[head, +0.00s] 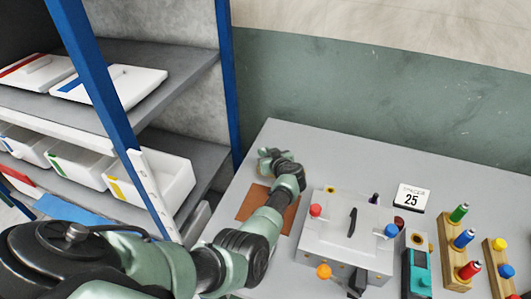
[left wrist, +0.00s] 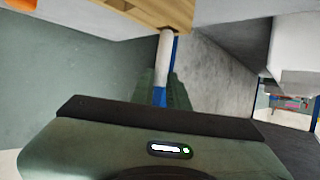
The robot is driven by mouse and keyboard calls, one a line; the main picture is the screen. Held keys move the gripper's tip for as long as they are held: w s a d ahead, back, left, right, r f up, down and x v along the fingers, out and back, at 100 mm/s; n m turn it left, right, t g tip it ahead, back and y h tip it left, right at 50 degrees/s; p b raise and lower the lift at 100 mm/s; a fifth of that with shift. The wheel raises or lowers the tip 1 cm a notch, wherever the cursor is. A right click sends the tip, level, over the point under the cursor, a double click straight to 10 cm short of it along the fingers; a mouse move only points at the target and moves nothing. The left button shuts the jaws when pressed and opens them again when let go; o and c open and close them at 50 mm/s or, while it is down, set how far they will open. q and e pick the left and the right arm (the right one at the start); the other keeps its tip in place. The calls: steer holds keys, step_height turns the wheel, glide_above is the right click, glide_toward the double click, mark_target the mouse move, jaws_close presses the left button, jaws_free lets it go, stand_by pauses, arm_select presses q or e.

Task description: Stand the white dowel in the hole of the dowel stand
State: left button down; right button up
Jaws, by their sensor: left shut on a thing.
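My left gripper (head: 268,160) is over the far left of the table, beyond the brown mat. In the left wrist view, which looks upside down, its fingers (left wrist: 172,92) are shut on the white dowel (left wrist: 166,47). Blue shows at the dowel's held part. The dowel's white end meets the edge of a pale wooden block (left wrist: 150,12), which looks like the dowel stand. I cannot tell whether the end is in a hole or only in front of the block. In the head view I cannot make out the dowel. My right gripper is not in view.
A brown mat (head: 252,203) lies under my left arm. A grey press box (head: 330,235) with coloured knobs stands to its right. Further right are a calendar card (head: 411,198), a teal device (head: 415,275) and a wooden peg rack (head: 447,235). A blue-posted shelf (head: 180,80) stands left.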

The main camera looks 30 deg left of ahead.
arm_select(q)
steer(key=shift+f+b, duration=1.5)
steer(key=shift+f, duration=0.5)
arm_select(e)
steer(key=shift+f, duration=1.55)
arm_select(q)
steer(key=c, duration=1.3)
jaws_free()
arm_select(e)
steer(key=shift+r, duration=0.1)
